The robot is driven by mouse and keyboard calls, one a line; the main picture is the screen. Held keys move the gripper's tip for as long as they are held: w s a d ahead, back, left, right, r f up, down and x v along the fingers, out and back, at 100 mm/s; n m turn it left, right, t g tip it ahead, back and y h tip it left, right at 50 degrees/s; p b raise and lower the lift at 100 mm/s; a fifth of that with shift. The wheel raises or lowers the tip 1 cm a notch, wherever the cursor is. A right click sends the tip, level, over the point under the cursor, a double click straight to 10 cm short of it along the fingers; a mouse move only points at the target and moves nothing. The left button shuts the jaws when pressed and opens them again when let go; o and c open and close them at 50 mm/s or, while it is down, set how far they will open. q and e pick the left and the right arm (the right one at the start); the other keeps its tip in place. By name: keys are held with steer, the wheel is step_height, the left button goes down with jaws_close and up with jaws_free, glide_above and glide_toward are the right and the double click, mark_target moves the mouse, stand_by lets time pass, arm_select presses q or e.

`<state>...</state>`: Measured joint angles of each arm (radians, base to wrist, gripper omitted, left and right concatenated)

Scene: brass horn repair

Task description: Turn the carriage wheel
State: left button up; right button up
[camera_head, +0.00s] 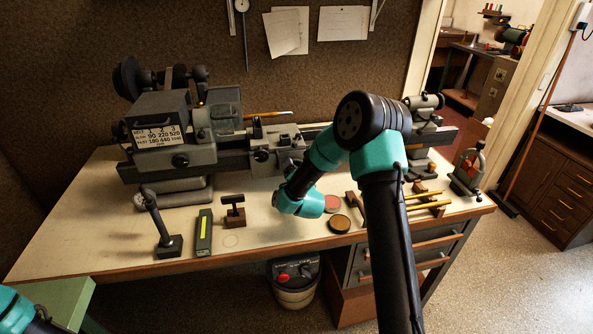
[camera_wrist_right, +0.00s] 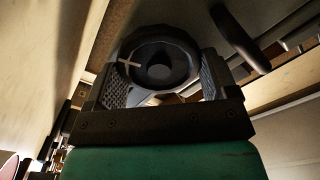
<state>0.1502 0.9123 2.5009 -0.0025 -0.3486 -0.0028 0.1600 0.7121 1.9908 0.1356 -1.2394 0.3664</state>
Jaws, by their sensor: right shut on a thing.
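The lathe's carriage (camera_head: 284,137) sits midway along the bed, partly behind my right arm. The carriage wheel (camera_wrist_right: 158,62) is a dark round wheel with a pale cross mark on its left rim, seen in the right wrist view. My right gripper (camera_wrist_right: 162,92) is shut on the wheel, one ridged finger pad at each side of it. In the head view my right wrist covers the wheel, and the fingers cannot be made out. Of my left arm only a link shows at the lower left corner; its gripper is out of view.
On the bench (camera_head: 90,235) stand a dark lever on a block (camera_head: 166,240), a box with a yellow strip (camera_head: 204,232), a small T-shaped tool (camera_head: 234,212) and round tins (camera_head: 339,223). Yellow-handled tools (camera_head: 425,203) lie at right. The bench's left front is clear.

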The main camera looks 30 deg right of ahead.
steer(key=shift+m, duration=0.4)
steer(key=m, duration=0.8)
steer(key=shift+a+f+m, duration=0.1)
steer(key=shift+f+m, duration=0.05)
steer(key=shift+m, duration=0.15)
steer(key=shift+f+m, duration=0.1)
steer(key=shift+m, duration=1.4)
steer(key=shift+o, duration=0.2)
steer(key=shift+s+f, duration=0.15)
steer(key=shift+f, duration=0.15)
steer(key=o, duration=0.6)
steer(key=shift+r, duration=0.1)
